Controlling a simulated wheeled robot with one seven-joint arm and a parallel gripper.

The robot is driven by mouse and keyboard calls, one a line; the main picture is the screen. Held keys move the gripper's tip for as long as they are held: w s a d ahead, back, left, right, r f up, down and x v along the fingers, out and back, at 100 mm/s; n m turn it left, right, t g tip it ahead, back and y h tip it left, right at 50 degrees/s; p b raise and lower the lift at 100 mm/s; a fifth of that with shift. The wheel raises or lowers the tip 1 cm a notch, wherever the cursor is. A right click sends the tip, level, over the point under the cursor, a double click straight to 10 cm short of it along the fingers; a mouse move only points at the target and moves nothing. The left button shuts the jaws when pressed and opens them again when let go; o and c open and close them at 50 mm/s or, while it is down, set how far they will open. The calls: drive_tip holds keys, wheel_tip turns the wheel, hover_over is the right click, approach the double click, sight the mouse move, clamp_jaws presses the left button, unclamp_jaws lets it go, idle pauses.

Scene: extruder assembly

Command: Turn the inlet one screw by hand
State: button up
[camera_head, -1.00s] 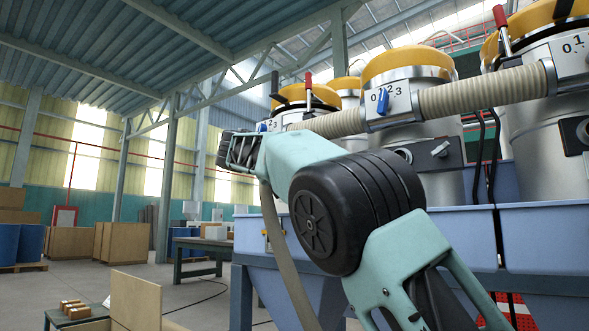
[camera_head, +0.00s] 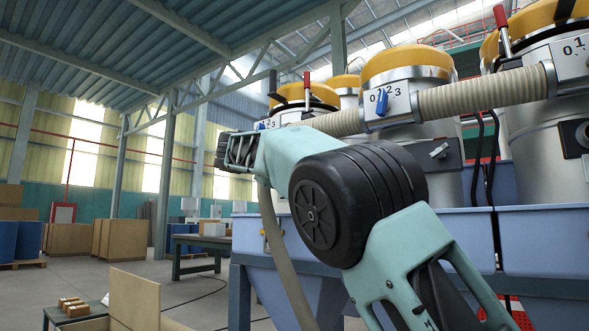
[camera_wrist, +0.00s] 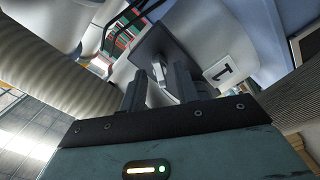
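In the wrist view a small silver screw handle (camera_wrist: 159,72) stands on a dark square plate on a pale metal drum. A white label with a "1" (camera_wrist: 223,71) is beside it. My gripper (camera_wrist: 160,78) shows two dark fingers standing apart, with the silver handle seen in the gap between them. I cannot tell whether either finger touches it.
A ribbed hose (camera_head: 480,97) runs across the drums in the head view, and a ribbed hose (camera_wrist: 50,65) fills the wrist view's left side. Another drum has a silver handle (camera_head: 439,150). Blue bins (camera_head: 545,235) stand below. Floor at left is partly open, with crates (camera_head: 72,242).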

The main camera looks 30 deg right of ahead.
drive_tip(key=shift+b+v, duration=0.85)
drive_tip(key=shift+v, duration=2.15)
drive_tip(key=v, duration=1.7)
drive_tip(key=shift+a, duration=0.2)
